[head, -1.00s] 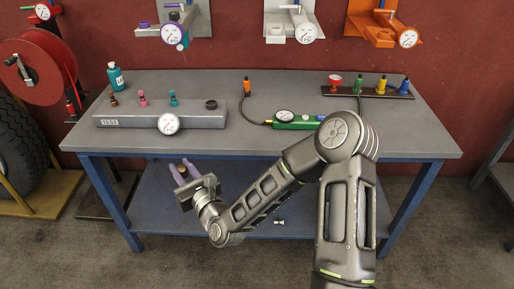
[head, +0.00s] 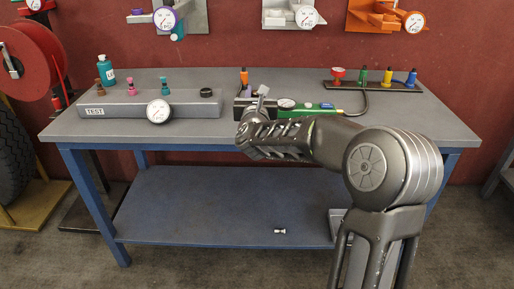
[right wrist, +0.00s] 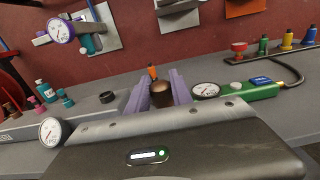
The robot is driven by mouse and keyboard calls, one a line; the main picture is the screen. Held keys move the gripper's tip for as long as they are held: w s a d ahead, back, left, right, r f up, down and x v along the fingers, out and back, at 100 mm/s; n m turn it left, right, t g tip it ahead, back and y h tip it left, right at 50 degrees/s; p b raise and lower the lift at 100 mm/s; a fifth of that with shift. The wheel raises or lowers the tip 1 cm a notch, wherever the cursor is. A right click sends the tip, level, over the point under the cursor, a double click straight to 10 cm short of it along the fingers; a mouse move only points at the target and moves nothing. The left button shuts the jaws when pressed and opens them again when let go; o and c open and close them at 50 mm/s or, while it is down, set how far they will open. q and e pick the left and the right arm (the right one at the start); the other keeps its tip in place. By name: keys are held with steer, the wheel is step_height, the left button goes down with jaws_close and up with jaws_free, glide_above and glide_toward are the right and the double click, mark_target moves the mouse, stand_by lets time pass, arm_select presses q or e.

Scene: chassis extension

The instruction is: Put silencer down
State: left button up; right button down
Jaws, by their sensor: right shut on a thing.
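My right gripper (head: 250,92) is over the middle of the table, near the green gauge tool. In the right wrist view its two purple fingers (right wrist: 159,90) are shut on a short brown cylinder, which I take to be the silencer (right wrist: 161,95). The silencer sits between the fingers and points away from the camera; its lower part is hidden by the gripper body. In the head view my own arm and gripper hide it. I cannot tell how high it is above the table. My left gripper is in neither view.
The grey table (head: 420,125) has a TEST block (head: 190,104) with a gauge at left. The green gauge tool (head: 299,112) and an orange fitting (head: 244,76) are close to my gripper. A rack (head: 350,86) of coloured fittings stands back right. A small silver part (head: 280,231) lies on the lower shelf.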

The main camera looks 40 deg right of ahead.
steer(key=shift+r, duration=0.2)
steer(key=shift+f, duration=0.15)
steer(key=shift+f, duration=3.05)
steer(key=shift+f, duration=1.9)
steer(key=shift+f+b, duration=0.15)
steer(key=shift+b, duration=0.15)
steer(key=c, duration=1.1)
jaws_free()
steer(key=shift+c, duration=0.2)
